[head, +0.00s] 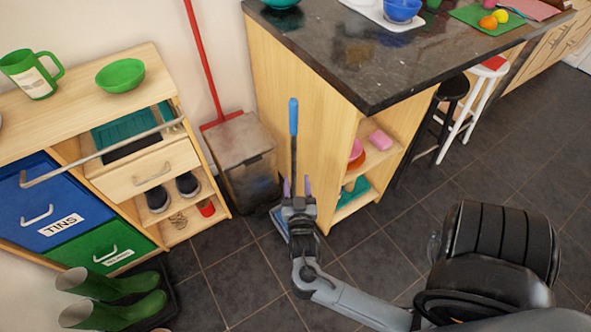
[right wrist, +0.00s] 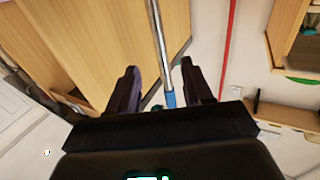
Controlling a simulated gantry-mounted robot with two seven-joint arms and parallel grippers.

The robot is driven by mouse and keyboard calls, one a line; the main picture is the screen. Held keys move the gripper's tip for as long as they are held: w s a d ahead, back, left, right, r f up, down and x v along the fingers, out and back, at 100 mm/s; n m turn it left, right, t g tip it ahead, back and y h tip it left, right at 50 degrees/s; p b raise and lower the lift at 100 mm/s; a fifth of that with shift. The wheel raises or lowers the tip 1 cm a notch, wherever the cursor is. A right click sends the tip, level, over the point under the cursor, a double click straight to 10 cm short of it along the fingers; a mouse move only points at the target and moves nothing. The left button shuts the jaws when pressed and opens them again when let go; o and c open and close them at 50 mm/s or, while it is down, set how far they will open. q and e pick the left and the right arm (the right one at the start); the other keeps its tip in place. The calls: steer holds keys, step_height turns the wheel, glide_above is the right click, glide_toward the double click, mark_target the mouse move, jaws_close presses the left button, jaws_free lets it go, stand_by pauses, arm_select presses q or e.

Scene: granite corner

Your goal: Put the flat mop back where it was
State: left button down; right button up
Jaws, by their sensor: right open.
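The flat mop (head: 294,152) has a blue grip at the top, a grey pole and a blue foot, partly hidden behind my gripper. It stands near upright by the wooden end panel of the granite-topped counter. My right gripper (head: 297,184) is low in front of the pole, fingers up in the picture. In the right wrist view, the mop's pole (right wrist: 158,45) runs between the two spread fingers of the gripper (right wrist: 163,72), with a blue part near the palm. The fingers look clear of the pole on both sides. My left gripper is not in view.
A grey bin (head: 243,165) and a red-handled tool (head: 203,55) stand left of the mop. A wooden cabinet (head: 150,55) with drawers and green boots (head: 112,296) are further left. Open shelves (head: 378,160) and stools (head: 484,85) are on the right.

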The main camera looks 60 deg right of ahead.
steer(key=w+a+f+n+t+y, duration=0.1)
steer(key=w+a+f+n+y, duration=0.2)
steer(key=a+n+y, duration=0.55)
steer(key=s+a+n+g+y, duration=0.5)
steer(key=s+a+g+y, duration=0.2)
steer(key=s+a, duration=0.4)
steer(key=shift+s+a+r, duration=0.25)
steer(key=shift+s, duration=0.7)
steer(key=shift+r, duration=0.1)
step_height(320, 180, up, 40)
steer(key=p, duration=4)
